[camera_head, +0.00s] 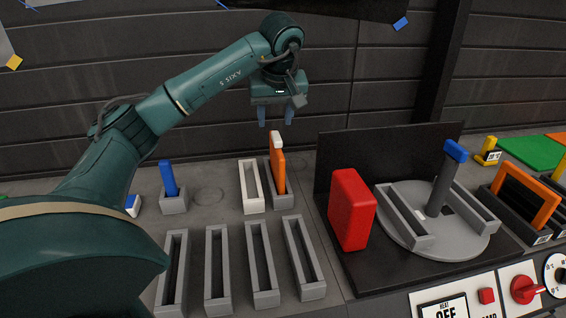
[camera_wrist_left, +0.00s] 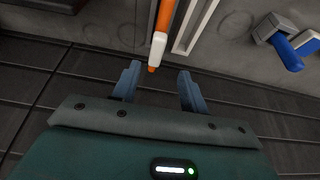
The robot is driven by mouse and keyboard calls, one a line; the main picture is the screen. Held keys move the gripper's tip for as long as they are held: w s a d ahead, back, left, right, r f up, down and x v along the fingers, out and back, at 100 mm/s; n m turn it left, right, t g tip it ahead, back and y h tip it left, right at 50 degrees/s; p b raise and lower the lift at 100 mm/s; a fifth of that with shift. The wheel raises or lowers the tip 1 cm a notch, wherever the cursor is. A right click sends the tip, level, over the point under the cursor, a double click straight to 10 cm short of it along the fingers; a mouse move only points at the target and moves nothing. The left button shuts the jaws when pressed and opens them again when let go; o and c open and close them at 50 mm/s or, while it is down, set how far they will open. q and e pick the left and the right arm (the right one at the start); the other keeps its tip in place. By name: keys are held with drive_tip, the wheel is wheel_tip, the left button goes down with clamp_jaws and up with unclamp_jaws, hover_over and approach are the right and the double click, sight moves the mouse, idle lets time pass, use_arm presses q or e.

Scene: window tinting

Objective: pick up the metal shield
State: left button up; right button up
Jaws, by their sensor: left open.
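No thing in view is plainly a metal shield, and I cannot tell which one it is. My left gripper (camera_head: 276,118) is open and empty, fingers pointing down, near the back wall. It is above an upright orange piece with a white top (camera_head: 278,165), which stands in a grey slotted holder (camera_head: 281,201). In the left wrist view, the white end of the orange piece (camera_wrist_left: 158,45) lies just beyond the gap between the open fingers (camera_wrist_left: 157,74), apart from them. My right gripper is not in view.
An empty white slotted holder (camera_head: 251,187) is left of the orange piece. Several empty grey holders (camera_head: 217,266) stand in front. A blue-handled tool (camera_head: 168,178) stands at left. A red block (camera_head: 351,208) and a grey turntable (camera_head: 455,235) are at right, before a black panel (camera_head: 395,150).

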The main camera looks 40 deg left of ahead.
sight(277, 136)
use_arm(q)
drive_tip(key=x, duration=0.4)
drive_tip(key=shift+f, duration=0.2)
drive_tip(key=x, duration=0.5)
drive_tip(key=shift+w+d+f+p, duration=0.15)
drive_tip(key=shift+w+d+p, duration=0.05)
drive_tip(key=shift+d+p, duration=0.15)
clamp_jaws()
